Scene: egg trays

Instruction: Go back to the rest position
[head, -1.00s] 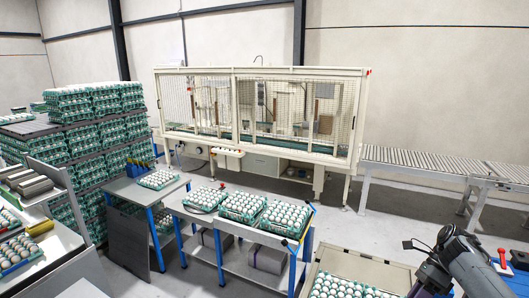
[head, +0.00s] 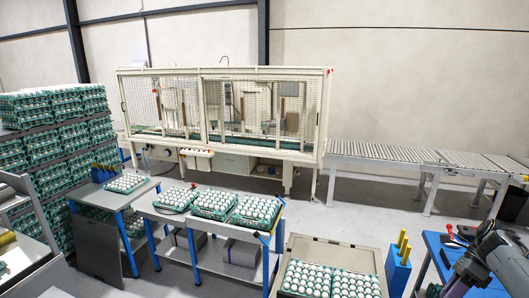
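Part of my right arm (head: 490,256) shows at the lower right corner, in front of the blue-topped bench. Its lower link runs down to the bottom edge, and I see no gripper fingers on it. My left arm and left gripper are not in the head view. Egg trays (head: 303,281) filled with white eggs lie on the beige cart (head: 333,252) at the bottom centre. More filled egg trays (head: 215,205) stand on the grey table to the left of it.
A blue bench (head: 447,240) with small tools stands by my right arm. A blue holder with yellow posts (head: 398,268) is beside the cart. Tall egg stacks (head: 40,140) stand at left. A fenced machine (head: 225,120) and a roller conveyor (head: 400,153) are behind. Grey floor (head: 350,215) lies open between.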

